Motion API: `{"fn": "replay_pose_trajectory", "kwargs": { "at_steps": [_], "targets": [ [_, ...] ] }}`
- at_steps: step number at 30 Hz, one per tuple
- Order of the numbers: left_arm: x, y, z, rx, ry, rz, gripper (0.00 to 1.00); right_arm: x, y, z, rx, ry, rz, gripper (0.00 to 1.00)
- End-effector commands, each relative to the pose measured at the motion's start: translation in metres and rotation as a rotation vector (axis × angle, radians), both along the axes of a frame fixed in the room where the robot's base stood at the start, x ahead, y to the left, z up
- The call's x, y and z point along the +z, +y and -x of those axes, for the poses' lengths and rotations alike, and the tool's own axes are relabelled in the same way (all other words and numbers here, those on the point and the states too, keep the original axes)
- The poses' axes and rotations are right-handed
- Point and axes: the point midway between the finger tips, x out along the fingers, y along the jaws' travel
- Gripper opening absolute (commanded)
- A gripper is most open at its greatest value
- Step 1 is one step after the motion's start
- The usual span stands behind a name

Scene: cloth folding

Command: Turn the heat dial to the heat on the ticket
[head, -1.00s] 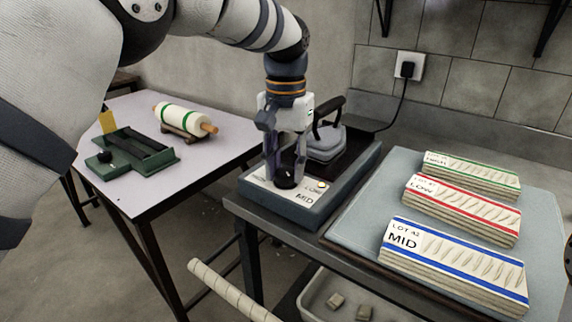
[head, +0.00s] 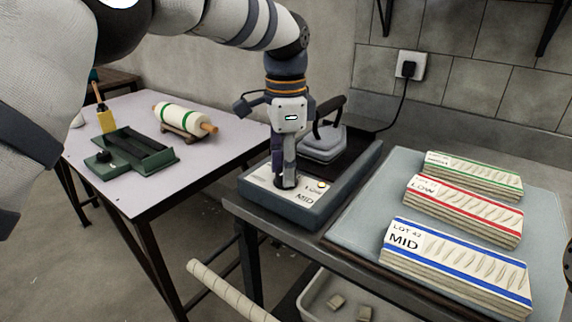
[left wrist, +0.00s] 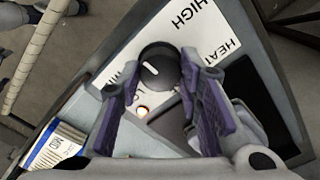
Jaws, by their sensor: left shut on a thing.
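The black heat dial (head: 286,183) sits on the pale panel at the front of the heat unit (head: 310,213). My left gripper (head: 287,180) points down over it, shut on the dial. In the left wrist view the dial (left wrist: 159,65) lies between the purple fingers and shows a short white mark; which setting it points at is unclear. HIGH and HEAT are readable on the panel (left wrist: 205,40); another label is partly hidden by a finger. In the head view MID and LOW show on the panel. The tag (head: 403,238) on the blue-striped stack reads LOT 42 MID.
A red-striped stack (head: 465,213) tagged LOW and a green-striped stack (head: 475,178) lie behind the blue one on a grey board (head: 352,232). A grey iron-like press (head: 323,146) stands behind the dial. A striped roll (head: 182,118) and green tray (head: 138,152) are on the left table.

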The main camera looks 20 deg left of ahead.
Motion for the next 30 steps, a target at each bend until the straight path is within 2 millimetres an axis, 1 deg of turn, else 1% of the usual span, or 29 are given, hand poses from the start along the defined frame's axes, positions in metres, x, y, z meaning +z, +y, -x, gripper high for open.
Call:
{"fn": "replay_pose_trajectory", "kwargs": {
  "at_steps": [1, 6, 15, 21, 30],
  "targets": [
    [-0.0027, 0.0001, 0.0006, -0.042, 0.006, 0.000, 0.05, -0.0009, 0.0000, 0.0010, 0.000, 0.004, 0.000, 1.00],
    [-0.0027, 0.0003, 0.0005, -0.197, 0.006, -0.001, 0.05, -0.0019, 0.0000, 0.0021, 0.000, 0.008, 0.000, 1.00],
    [-0.0025, 0.0002, 0.0004, -0.418, 0.005, 0.000, 0.05, -0.0033, 0.0000, 0.0035, 0.000, 0.013, -0.001, 1.00],
    [-0.0023, 0.0004, 0.0005, -0.511, 0.005, 0.000, 0.05, -0.0039, 0.0000, 0.0041, 0.000, 0.015, 0.000, 1.00],
    [-0.0021, 0.0005, 0.0006, -0.573, 0.006, -0.001, 0.05, -0.0042, 0.0000, 0.0045, 0.000, 0.016, 0.000, 1.00]
  ]
}}
